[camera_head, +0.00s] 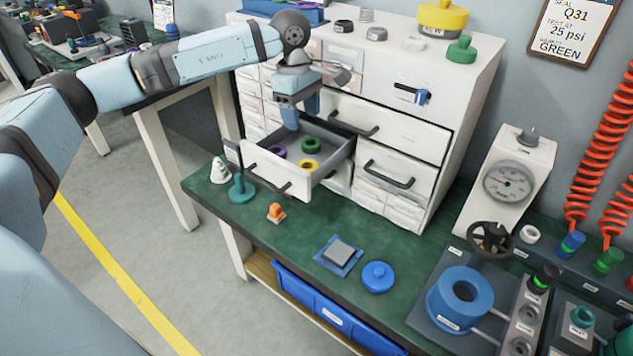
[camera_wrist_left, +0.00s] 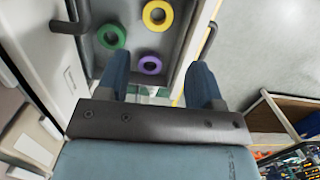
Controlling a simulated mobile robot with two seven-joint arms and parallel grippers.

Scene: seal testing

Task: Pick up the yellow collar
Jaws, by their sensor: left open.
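The yellow collar (camera_head: 301,167) lies flat in the open drawer (camera_head: 282,180) of the white cabinet, near the drawer's front. In the left wrist view the yellow collar (camera_wrist_left: 157,26) is at the top, beyond the fingertips. A green collar (camera_head: 312,151) and a purple collar (camera_head: 278,156) lie in the same drawer. My left gripper (camera_head: 300,112) is open and empty above the drawer's back part, pointing down. In the left wrist view the purple collar (camera_wrist_left: 150,73) shows between the fingers, and the green collar (camera_wrist_left: 111,47) is to the upper left. My right gripper is not in view.
The drawer walls surround the collars, and the cabinet (camera_head: 428,95) stands close beside my gripper. On the green bench (camera_head: 310,215) are a teal stand (camera_head: 241,190), a white cone, an orange piece and a blue disc (camera_head: 378,277). A gauge unit (camera_head: 507,183) stands at the right.

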